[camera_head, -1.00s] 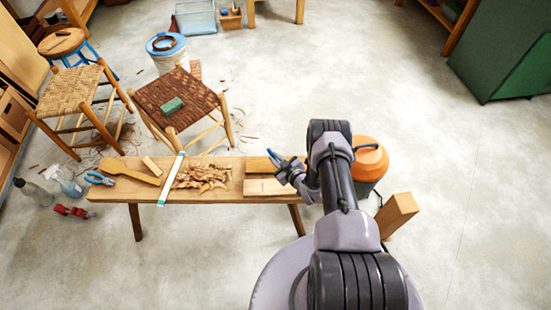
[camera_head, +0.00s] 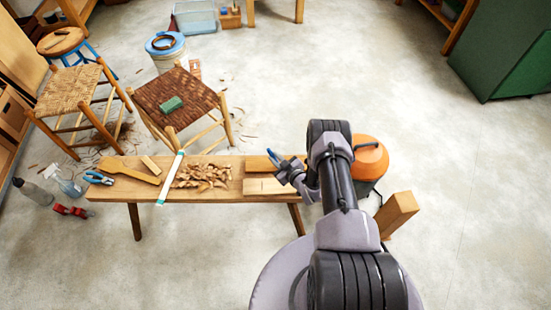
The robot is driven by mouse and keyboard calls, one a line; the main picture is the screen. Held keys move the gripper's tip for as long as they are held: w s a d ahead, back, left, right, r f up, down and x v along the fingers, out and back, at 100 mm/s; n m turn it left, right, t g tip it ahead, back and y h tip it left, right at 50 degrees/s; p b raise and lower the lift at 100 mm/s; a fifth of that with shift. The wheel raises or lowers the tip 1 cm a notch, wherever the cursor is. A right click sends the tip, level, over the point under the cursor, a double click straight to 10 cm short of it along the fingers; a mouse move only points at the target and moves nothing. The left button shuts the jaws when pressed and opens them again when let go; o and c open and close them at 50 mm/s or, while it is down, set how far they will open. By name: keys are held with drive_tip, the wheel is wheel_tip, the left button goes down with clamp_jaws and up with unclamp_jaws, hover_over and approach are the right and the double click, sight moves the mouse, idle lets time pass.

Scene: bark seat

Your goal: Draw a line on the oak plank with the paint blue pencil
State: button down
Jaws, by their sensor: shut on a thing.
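A short pale wooden plank, likely the oak plank (camera_head: 266,187), lies flat near the right end of the wooden bench (camera_head: 225,165). My gripper (camera_head: 284,165) is just above the bench's right end, behind and a little right of the plank's middle. It is shut on a blue pencil (camera_head: 272,155), whose blue end sticks out up and left of the fingers. The pencil's lower end is hidden by the gripper, so I cannot tell whether it touches anything. No blue line shows on the visible part of the plank.
A woven stool (camera_head: 178,97) stands behind the bench.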

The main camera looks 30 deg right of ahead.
drive_tip(key=shift+w+d+f+b, duration=0.1)
drive_tip(key=shift+w+d+b, duration=0.25)
drive_tip(key=shift+w, duration=0.45)
drive_tip(key=shift+w+d+f+b, duration=0.15)
drive_tip(key=shift+w+d, duration=0.25)
drive_tip(key=shift+w, duration=0.4)
drive_tip(key=shift+r, duration=0.1)
wheel_tip(320, 180, up, 6)
drive_tip(key=p, duration=0.4)
drive_tip(key=shift+p, duration=0.4)
